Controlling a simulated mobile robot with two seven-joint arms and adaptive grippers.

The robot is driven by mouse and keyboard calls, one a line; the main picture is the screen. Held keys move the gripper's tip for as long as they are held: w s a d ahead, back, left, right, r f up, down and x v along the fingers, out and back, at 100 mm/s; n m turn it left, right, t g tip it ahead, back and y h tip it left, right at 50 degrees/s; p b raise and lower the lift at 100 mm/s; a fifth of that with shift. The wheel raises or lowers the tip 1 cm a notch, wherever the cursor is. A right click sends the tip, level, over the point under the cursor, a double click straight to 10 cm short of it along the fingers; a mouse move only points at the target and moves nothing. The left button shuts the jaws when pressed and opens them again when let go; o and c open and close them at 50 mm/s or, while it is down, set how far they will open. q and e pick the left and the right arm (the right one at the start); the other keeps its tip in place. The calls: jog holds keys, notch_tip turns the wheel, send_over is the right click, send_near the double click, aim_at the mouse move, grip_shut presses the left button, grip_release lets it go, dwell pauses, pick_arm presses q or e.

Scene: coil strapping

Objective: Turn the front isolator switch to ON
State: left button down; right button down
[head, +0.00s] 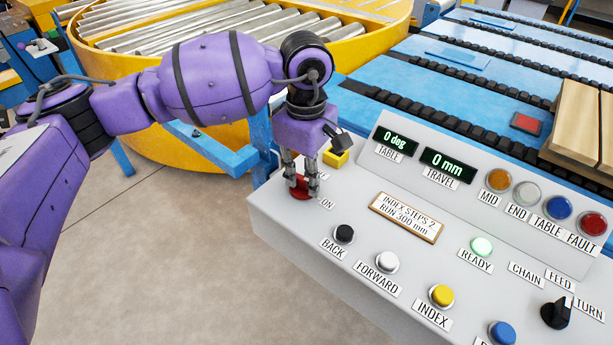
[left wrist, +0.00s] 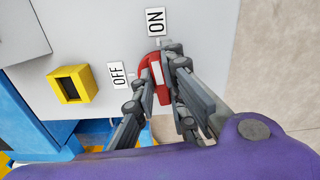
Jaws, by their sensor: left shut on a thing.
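The front isolator switch, a red rotary knob (head: 299,193), sits at the left end of the grey control panel. It also shows in the left wrist view (left wrist: 154,61), with a white stripe on its handle that runs roughly toward the ON label (left wrist: 156,21). The OFF label (left wrist: 117,75) is to the left of the knob. My left gripper (head: 302,184) points down from above, shut on the red knob, one finger on each side. Its fingers (left wrist: 160,82) hide part of the handle, so the exact angle is hard to tell. My right gripper is in neither view.
A yellow square block (head: 337,157) stands on the panel behind the knob. BACK (head: 345,233), FORWARD (head: 387,262) and INDEX (head: 441,295) buttons lie to the right. A yellow roller turntable (head: 150,130) and blue conveyor (head: 400,80) are behind.

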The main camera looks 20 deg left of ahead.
aim_at(306, 179)
pick_arm(q)
jog(key=shift+m, duration=0.6)
jog(key=c, duration=1.8)
grip_release()
jog(key=shift+r, duration=0.1)
notch_tip(306, 179, up, 12)
